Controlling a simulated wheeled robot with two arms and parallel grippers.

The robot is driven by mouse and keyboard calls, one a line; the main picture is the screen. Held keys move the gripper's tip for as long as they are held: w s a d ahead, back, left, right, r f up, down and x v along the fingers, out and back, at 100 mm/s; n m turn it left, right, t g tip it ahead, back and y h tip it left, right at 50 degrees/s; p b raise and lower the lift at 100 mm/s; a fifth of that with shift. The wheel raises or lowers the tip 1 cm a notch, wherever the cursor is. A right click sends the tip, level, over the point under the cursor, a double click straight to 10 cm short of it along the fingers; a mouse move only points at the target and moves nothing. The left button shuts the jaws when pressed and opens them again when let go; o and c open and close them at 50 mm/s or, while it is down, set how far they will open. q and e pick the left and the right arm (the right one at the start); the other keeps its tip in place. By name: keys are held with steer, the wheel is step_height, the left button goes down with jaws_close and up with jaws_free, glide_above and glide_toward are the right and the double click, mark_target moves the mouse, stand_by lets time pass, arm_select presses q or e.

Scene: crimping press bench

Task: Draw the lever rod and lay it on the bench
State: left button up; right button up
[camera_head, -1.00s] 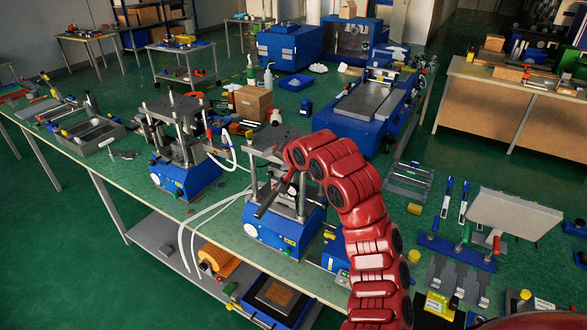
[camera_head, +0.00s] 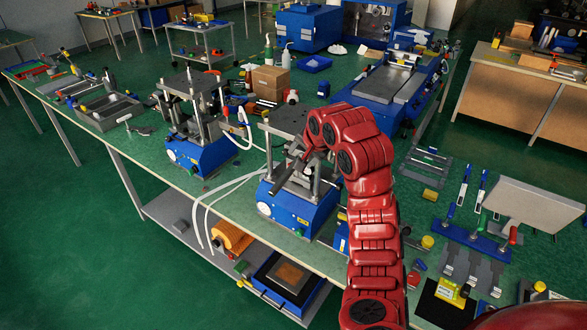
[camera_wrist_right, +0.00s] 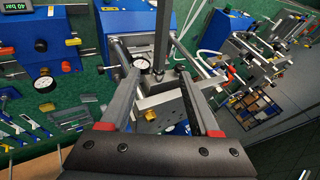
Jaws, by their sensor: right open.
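The crimping press (camera_head: 297,205) with a blue base and steel posts stands at the bench's front edge. My right gripper (camera_wrist_right: 160,76), on the red arm, is at the press's upper part. In the right wrist view its two grey fingers are open and apart. A dark grey bar (camera_wrist_right: 161,35), which looks like the lever rod, runs down from the top of that view and ends at a joint between the fingertips. I cannot tell whether the fingers touch it. In the head view my arm hides part of the press. My left gripper is not in view.
A second blue press (camera_head: 200,150) stands to the left, with white hoses between them. A cardboard box (camera_head: 270,82) and a large blue machine (camera_head: 395,85) are behind. Tools and a grey panel (camera_head: 533,200) lie at right. The green bench (camera_head: 235,205) has bare room left of the press.

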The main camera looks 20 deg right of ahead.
mark_target(287, 174)
steer(key=p+x, duration=0.3)
steer(key=x, duration=0.5)
steer(key=shift+w+f+p, duration=0.25)
steer(key=shift+p, duration=0.1)
steer(key=shift+w+f, duration=0.35)
steer(key=shift+f, duration=0.3)
jaws_close()
